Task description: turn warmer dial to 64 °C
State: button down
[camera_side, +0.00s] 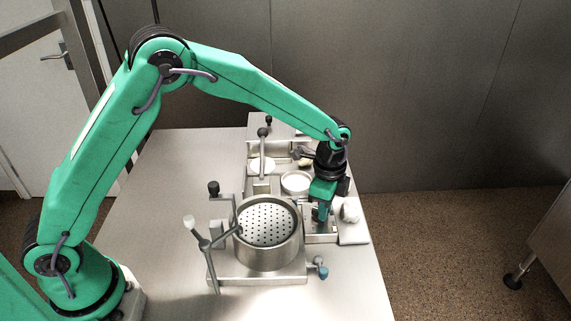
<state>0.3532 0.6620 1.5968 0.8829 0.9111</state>
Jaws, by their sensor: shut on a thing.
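My gripper (322,216) points down at the small metal unit (322,238) to the right of the perforated basket. Its jaws are shut on what appears to be the warmer dial on that unit. The dial itself is hidden by the fingers, and no temperature marking or reading can be made out from here.
A round pot with a perforated basket (268,224) stands left of my gripper, with a lever handle (205,245) and a blue-tipped valve (321,268). A white dish (296,182) sits behind it. The steel table (170,220) is clear at left.

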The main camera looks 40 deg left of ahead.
jog(key=m, duration=0.6)
jog(key=shift+s+m, duration=0.3)
dwell(0.3)
jog(key=c, duration=1.4)
grip_release()
jog(key=shift+r, duration=0.1)
jog(key=shift+r, duration=3.85)
jog(key=shift+r, duration=0.1)
